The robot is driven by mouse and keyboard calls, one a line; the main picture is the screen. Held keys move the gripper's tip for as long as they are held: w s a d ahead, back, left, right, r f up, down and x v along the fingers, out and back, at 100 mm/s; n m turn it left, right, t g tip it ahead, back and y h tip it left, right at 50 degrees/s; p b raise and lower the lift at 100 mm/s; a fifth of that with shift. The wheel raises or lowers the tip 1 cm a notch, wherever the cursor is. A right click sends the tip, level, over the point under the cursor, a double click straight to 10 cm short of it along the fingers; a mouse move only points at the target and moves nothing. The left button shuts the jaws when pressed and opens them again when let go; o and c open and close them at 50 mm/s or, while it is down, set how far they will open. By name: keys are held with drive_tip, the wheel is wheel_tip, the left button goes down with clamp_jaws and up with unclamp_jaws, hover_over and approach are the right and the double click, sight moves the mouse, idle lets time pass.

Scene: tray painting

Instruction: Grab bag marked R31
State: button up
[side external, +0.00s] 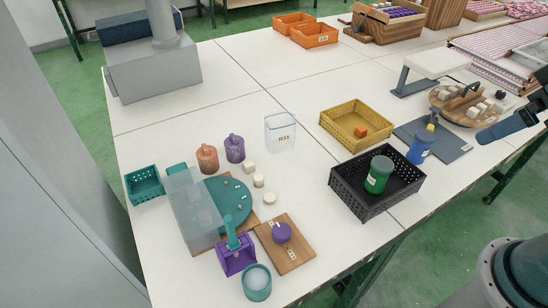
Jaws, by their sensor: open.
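A clear, see-through bag (280,131) stands upright near the middle of the white table. It carries small dark print that looks like R31. My gripper (484,136) appears at the right edge, dark blue, over the table's right side beside the round wooden board. It is far to the right of the bag and holds nothing that I can see. Its fingers are too small to make out clearly.
A yellow crate (327,119) and a black crate (345,189) with a green can stand between bag and gripper. The table behind the bag is clear.

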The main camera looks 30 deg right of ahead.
drive_tip(key=w+d+f+m+t+h, duration=0.2)
drive_tip(key=w+m+h, duration=0.15)
drive_tip(key=w, duration=1.25)
drive_tip(key=w+d+f+m+t+h, duration=0.2)
drive_tip(key=w+m+h, duration=0.15)
drive_tip(key=w, duration=1.15)
drive_tip(key=w+a+f+n+t+y, duration=0.2)
drive_tip(key=w+a+f+t, duration=0.2)
drive_tip(key=a+f, duration=0.4)
drive_tip(key=w+a+f+n+t+y, duration=0.2)
drive_tip(key=w+a+f+n+t, duration=0.1)
drive_tip(key=w+a+f, duration=0.4)
drive_tip(key=shift+a+f+t, duration=0.45)
drive_tip(key=shift+a+t, duration=0.15)
drive_tip(key=shift+a, duration=0.35)
drive_tip(key=shift+f, duration=0.15)
